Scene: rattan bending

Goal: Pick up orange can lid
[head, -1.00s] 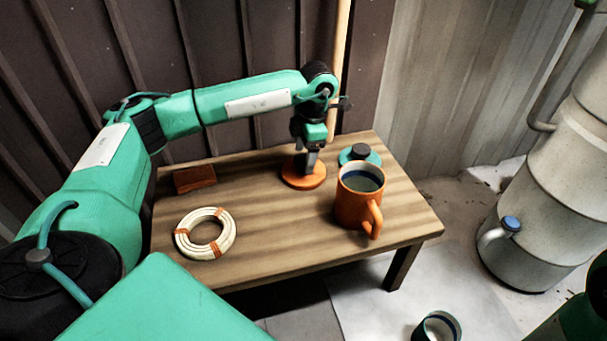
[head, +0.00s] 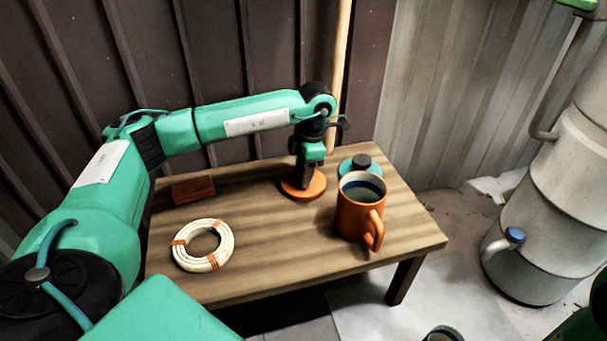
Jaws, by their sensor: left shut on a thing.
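The orange can lid (head: 312,192) is a flat orange disc near the back middle of the wooden table (head: 275,250). My left gripper (head: 304,179) reaches down onto it from above and is shut on its raised middle part, which the fingers hide. The lid looks level and at or very near the tabletop; I cannot tell whether it touches. My right gripper is not in view.
An orange mug (head: 352,217) stands right of the lid, with a teal lid with a dark knob (head: 352,166) behind it. A coil of pale rattan (head: 184,258) lies front left, and a brown block (head: 193,189) back left. A white barrel (head: 545,220) stands at right.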

